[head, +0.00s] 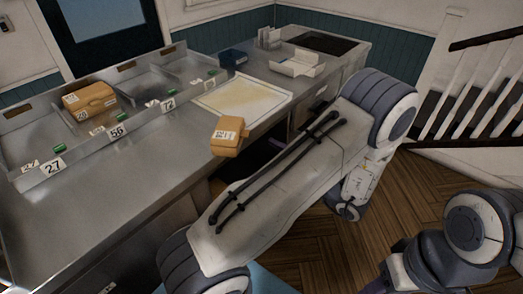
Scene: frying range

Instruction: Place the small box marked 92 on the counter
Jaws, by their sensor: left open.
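A small orange-tan box (228,138) with a white label sits at the counter's front edge; its number is too small to read surely. Whether it overhangs the edge cannot be told. The steel counter (190,140) runs from lower left to upper right. My left gripper (347,209) is open and low, over the floor side of the counter, to the right of and well apart from the box. My left arm crosses in front of the counter. My right arm shows at the lower right; its fingertips are not visible.
A blue container (233,57) and a white open box (297,64) stand farther back. The counter's front left is bare.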

